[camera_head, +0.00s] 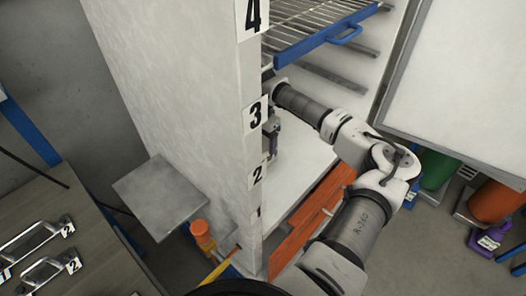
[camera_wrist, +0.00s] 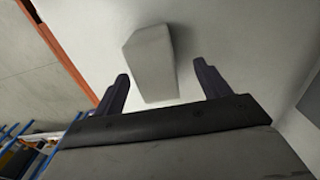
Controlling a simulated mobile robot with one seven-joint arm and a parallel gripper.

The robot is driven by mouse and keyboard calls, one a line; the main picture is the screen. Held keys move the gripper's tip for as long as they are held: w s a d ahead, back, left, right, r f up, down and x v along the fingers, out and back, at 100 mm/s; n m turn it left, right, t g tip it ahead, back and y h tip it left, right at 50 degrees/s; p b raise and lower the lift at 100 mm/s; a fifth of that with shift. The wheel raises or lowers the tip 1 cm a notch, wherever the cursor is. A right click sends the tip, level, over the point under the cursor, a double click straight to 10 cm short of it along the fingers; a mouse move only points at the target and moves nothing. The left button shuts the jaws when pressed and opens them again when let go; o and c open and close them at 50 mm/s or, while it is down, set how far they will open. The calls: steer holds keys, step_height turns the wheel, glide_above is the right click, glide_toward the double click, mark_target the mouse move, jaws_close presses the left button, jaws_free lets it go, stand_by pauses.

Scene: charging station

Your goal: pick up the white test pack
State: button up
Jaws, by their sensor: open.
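The white test pack (camera_wrist: 153,62) shows in the wrist view as a pale, box-shaped block on a white surface (camera_wrist: 215,30). It lies between and beyond the two dark fingers of my gripper (camera_wrist: 160,85). The fingers are apart and nothing is held between them; I cannot tell how far the pack is from the fingertips. In the head view my gripper (camera_head: 271,135) is partly hidden behind the cabinet's front edge, low inside the white cabinet. The pack is not seen in the head view.
The white cabinet wall (camera_head: 180,80) stands left of my arm, with numbered labels on its edge. A wire shelf with a blue front rail (camera_head: 325,38) is above. An orange-red strip (camera_head: 310,215) runs along the cabinet floor's front. An open white door (camera_head: 465,85) is at right.

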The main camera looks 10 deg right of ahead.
steer(key=shift+s+d+f+p, duration=0.15)
steer(key=shift+f+p, duration=0.5)
steer(key=shift+f, duration=0.8)
steer(key=shift+s+d+f+p, duration=0.15)
steer(key=shift+f+p, duration=0.45)
steer(key=shift+f, duration=0.8)
steer(key=shift+w, duration=0.1)
steer(key=c, duration=1.4)
steer(key=shift+r, duration=0.1)
step_height(320, 180, up, 10)
steer(key=b, duration=0.3)
steer(key=shift+d, duration=0.1)
